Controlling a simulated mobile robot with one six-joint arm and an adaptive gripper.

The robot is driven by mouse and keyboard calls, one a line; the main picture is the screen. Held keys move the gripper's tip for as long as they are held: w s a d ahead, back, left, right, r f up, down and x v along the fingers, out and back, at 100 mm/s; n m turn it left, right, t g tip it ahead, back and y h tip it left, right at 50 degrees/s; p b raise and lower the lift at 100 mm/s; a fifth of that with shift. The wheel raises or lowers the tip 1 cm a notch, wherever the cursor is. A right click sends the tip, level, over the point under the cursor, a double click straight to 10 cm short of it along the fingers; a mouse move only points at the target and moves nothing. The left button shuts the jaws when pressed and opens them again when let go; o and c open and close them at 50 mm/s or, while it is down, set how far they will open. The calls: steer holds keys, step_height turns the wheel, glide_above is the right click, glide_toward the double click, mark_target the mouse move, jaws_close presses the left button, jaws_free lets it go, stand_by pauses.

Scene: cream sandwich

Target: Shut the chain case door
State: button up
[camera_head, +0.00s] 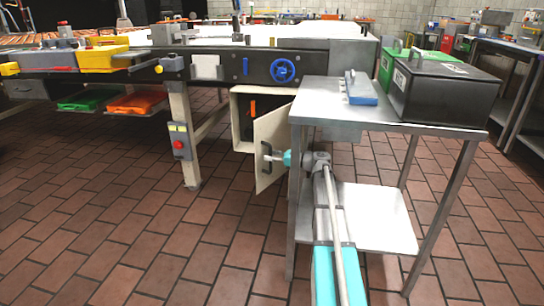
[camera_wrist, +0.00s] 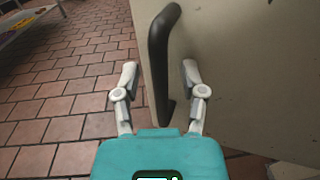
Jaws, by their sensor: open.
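The chain case door (camera_head: 271,145) is a cream panel hanging open from a cream case (camera_head: 242,118) under the machine table. The door's black bar handle (camera_head: 266,158) is on its left side. In the wrist view the handle (camera_wrist: 160,65) stands upright off the door face (camera_wrist: 240,75). My gripper (camera_wrist: 158,70) is open, with one fingertip on each side of the handle. I cannot tell whether either finger touches it. In the head view my gripper (camera_head: 275,158) reaches left to the handle. The case's inside is partly hidden behind the door.
A steel side table (camera_head: 320,105) stands right of the door, with its lower shelf (camera_head: 375,215) near my arm. A black box (camera_head: 445,95) and a blue-based tool (camera_head: 360,90) are on top. A table leg (camera_head: 186,135) with a red button stands left. Tiled floor is clear at front left.

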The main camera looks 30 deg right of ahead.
steer(key=shift+s+d, duration=0.1)
steer(key=v, duration=1.1)
steer(key=shift+s+d, duration=0.25)
